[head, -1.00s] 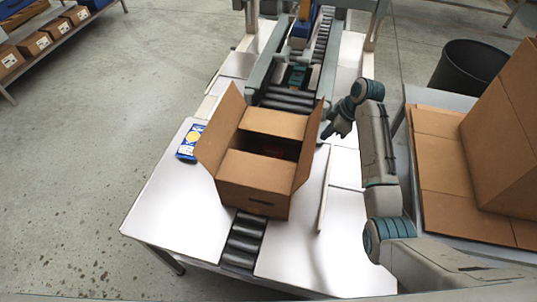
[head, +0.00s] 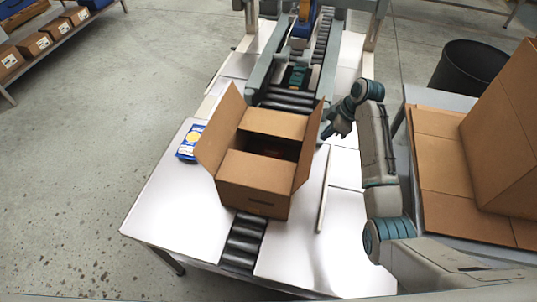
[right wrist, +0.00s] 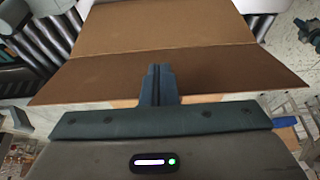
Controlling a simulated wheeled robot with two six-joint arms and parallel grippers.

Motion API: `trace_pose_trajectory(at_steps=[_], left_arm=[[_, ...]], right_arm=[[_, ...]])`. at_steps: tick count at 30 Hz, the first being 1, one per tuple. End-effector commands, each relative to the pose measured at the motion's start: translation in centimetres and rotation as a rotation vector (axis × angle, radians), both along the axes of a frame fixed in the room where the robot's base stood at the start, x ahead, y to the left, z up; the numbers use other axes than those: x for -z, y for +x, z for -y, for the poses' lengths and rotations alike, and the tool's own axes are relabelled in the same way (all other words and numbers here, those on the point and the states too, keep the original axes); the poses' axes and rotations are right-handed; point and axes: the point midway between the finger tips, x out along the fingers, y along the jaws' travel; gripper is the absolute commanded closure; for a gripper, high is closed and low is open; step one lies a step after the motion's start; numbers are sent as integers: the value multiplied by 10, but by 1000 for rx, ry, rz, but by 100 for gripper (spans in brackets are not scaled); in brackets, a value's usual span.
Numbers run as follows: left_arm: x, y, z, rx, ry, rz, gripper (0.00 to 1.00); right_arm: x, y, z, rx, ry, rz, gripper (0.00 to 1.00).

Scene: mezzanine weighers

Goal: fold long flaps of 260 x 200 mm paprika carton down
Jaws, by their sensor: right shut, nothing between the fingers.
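The paprika carton (head: 253,200) stands on the roller conveyor at the middle of the table. Its two short flaps lie folded inward, with a dark gap between them. Its left long flap (head: 220,127) and right long flap (head: 308,145) stand up and lean outward. My right gripper (head: 327,138) is just to the right of the right long flap, near its far end. In the right wrist view the right gripper (right wrist: 157,75) is shut and empty, in front of the brown flap (right wrist: 200,75). I cannot tell whether it touches. My left gripper is not in view.
Rollers (head: 243,243) run under the carton toward a frame (head: 258,68) behind. Flat cardboard (head: 445,170) and a large carton (head: 505,130) lie on the right table. A black bin (head: 467,68) stands behind.

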Motion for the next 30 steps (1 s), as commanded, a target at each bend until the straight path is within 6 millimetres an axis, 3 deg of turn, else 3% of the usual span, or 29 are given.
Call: trace_pose_trajectory(at_steps=[17,30], left_arm=[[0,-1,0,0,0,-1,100],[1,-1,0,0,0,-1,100]], right_arm=[[0,0,-1,0,0,0,100],[3,8,-28,0,1,1,100]])
